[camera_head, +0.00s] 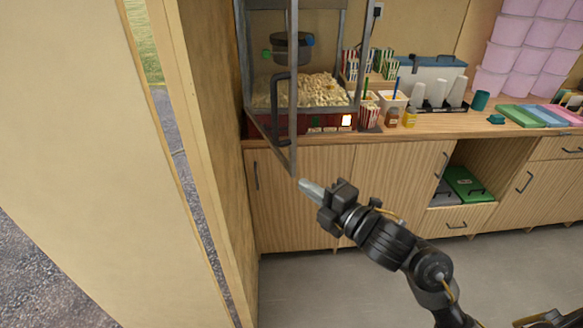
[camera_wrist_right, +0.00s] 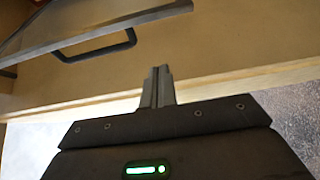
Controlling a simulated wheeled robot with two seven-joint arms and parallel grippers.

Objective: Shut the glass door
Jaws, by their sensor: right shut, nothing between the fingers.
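The glass door (camera_head: 293,120) of the popcorn machine stands open, swung out past the counter's front edge. Its metal frame and dark handle (camera_head: 279,95) show in the head view. In the right wrist view a metal-framed edge (camera_wrist_right: 125,22) and a black handle (camera_wrist_right: 98,48) show at upper left, apparently the door's. My right gripper (camera_head: 306,186) is shut and empty, just below and right of the door's lower outer corner. Whether it touches the door is unclear. Its closed fingers (camera_wrist_right: 158,84) also show in the wrist view. My left gripper is out of view.
Cabinets with handles are below. A wooden wall (camera_head: 195,100) stands close on the left. The floor (camera_head: 330,290) in front is clear.

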